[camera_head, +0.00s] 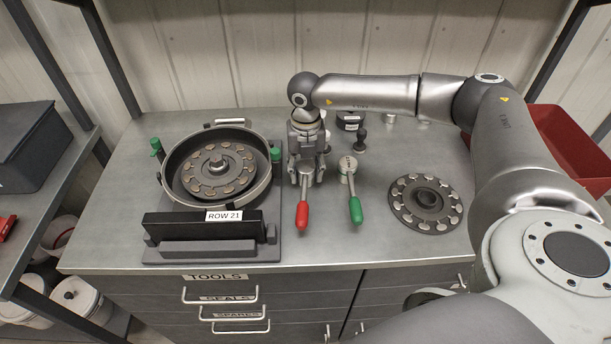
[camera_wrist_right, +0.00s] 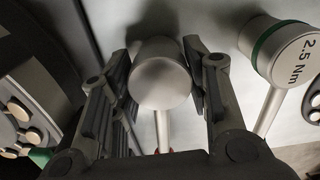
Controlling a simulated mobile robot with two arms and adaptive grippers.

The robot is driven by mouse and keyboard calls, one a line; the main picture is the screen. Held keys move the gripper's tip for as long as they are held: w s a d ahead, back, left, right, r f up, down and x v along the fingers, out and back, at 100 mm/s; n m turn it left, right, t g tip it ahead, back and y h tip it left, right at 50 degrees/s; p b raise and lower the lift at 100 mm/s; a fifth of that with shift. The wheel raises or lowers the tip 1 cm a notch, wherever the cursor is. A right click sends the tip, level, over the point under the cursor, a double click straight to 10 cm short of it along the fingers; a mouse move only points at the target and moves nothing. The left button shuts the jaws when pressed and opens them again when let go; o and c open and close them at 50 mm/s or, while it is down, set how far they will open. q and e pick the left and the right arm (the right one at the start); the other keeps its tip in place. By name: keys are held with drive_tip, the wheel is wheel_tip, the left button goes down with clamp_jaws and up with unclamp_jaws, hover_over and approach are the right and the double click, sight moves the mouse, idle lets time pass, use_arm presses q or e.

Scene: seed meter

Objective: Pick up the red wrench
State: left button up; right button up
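The red-handled wrench (camera_head: 302,216) stands near the middle of the bench, its red grip toward the front edge. Its round metal head is under my right gripper (camera_head: 305,168) in the head view. In the right wrist view the silver wrench head (camera_wrist_right: 160,82) sits between the two fingers of my right gripper (camera_wrist_right: 157,88). The fingers are apart, one on each side of the head, with what look like narrow gaps; contact is not clear. The label on this head is not visible. My left gripper is not in view.
The green-handled wrench (camera_head: 355,208) stands close on the right; its head (camera_wrist_right: 290,50) reads 2.5 Nm. A round seed meter housing (camera_head: 266,190) is on the left, behind a block labelled ROW 21. A loose seed disc (camera_head: 426,201) lies right. A red bin (camera_head: 565,140) is at the far right.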

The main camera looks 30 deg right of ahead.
drive_tip(key=shift+w, duration=0.1)
clamp_jaws()
